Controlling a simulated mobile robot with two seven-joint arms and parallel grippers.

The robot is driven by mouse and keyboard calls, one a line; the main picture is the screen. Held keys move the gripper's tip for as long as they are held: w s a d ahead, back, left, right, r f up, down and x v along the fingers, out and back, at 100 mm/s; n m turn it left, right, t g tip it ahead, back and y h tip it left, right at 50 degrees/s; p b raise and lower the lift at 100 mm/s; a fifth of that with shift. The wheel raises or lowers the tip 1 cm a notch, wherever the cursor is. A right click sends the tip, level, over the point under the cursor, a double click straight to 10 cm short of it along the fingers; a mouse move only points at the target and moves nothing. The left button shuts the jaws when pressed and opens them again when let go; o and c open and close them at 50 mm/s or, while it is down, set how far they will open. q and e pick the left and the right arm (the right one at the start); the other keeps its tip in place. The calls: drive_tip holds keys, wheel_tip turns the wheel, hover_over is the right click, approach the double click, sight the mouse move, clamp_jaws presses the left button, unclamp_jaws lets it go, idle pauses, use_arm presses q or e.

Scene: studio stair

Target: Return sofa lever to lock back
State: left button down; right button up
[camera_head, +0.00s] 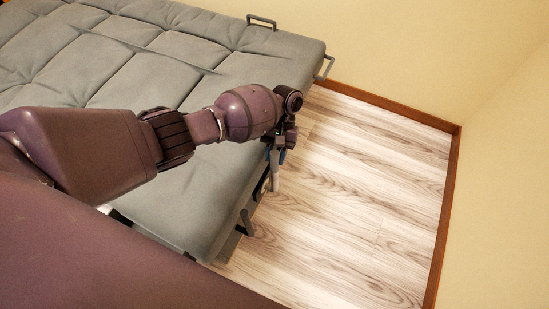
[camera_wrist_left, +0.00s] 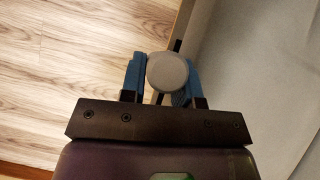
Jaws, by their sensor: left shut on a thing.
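The grey sofa (camera_head: 195,195) lies flat in the head view, its cushioned top spreading to the upper left. In the left wrist view the lever's round grey end (camera_wrist_left: 167,73) sits between the blue fingers. My left gripper (camera_head: 281,155) is shut on the lever just beyond the sofa's edge, and it also shows in the left wrist view (camera_wrist_left: 166,82). My right gripper is in neither view.
Bare wooden floor (camera_head: 360,190) lies to the right of the sofa. A brown baseboard (camera_head: 442,215) and cream walls (camera_head: 420,50) bound it. Grey metal handles (camera_head: 262,21) stick out at the sofa's far end. The sofa's side runs close beside my gripper.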

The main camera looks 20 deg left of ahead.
use_arm(q)
drive_tip(key=shift+w, duration=0.25)
drive_tip(key=c, duration=0.8)
unclamp_jaws()
drive_tip(key=shift+c, duration=0.2)
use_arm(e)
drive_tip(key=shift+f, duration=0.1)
use_arm(q)
drive_tip(key=d+v, duration=0.1)
drive_tip(key=v, duration=0.9)
drive_tip(key=shift+w+a+r+p, duration=0.2)
drive_tip(key=shift+w+a+p, duration=0.15)
drive_tip(key=shift+a+p, duration=0.1)
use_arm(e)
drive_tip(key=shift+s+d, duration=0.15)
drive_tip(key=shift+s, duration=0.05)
